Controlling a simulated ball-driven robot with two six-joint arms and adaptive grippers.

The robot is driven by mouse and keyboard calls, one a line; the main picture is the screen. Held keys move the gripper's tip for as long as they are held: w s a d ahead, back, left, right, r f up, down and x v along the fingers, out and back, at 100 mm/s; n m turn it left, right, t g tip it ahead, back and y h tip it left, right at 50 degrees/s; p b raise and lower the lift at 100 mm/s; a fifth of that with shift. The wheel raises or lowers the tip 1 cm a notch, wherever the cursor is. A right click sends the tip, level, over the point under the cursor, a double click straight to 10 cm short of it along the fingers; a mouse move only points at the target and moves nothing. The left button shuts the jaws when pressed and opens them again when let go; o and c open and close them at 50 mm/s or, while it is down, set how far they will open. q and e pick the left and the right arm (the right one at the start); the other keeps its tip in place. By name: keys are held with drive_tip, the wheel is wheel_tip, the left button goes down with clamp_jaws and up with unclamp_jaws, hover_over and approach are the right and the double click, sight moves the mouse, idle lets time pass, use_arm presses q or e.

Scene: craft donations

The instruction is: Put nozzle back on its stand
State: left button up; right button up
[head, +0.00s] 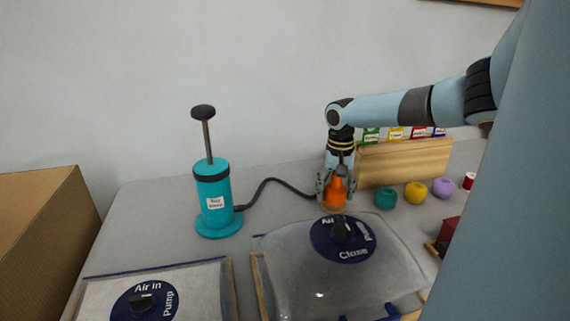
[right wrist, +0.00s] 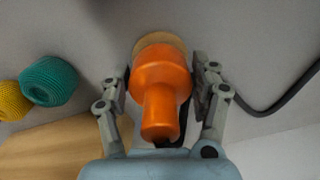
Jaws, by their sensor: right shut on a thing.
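The orange nozzle (head: 337,189) is upright between the fingers of my right gripper (head: 335,187), which is shut on it. In the right wrist view the nozzle (right wrist: 160,85) shows its wide end away from the camera, with the fingers on both sides. A round tan stand (right wrist: 158,40) shows just past the wide end. I cannot tell whether the nozzle touches it or is slightly above. A dark hose (head: 270,181) runs from the teal pump (head: 213,195) towards the nozzle. My left gripper is out of view.
Clear vacuum bags with blue valves (head: 343,239) (head: 145,301) lie in front. Teal (head: 386,198), yellow (head: 415,192) and purple (head: 443,187) yarn balls are right of the gripper. A wooden box (head: 405,162) stands behind; a cardboard box (head: 40,225) is at left.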

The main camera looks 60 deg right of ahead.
drive_tip(key=shift+f+b, duration=0.4)
drive_tip(key=shift+f, duration=0.3)
drive_tip(key=o, duration=1.4)
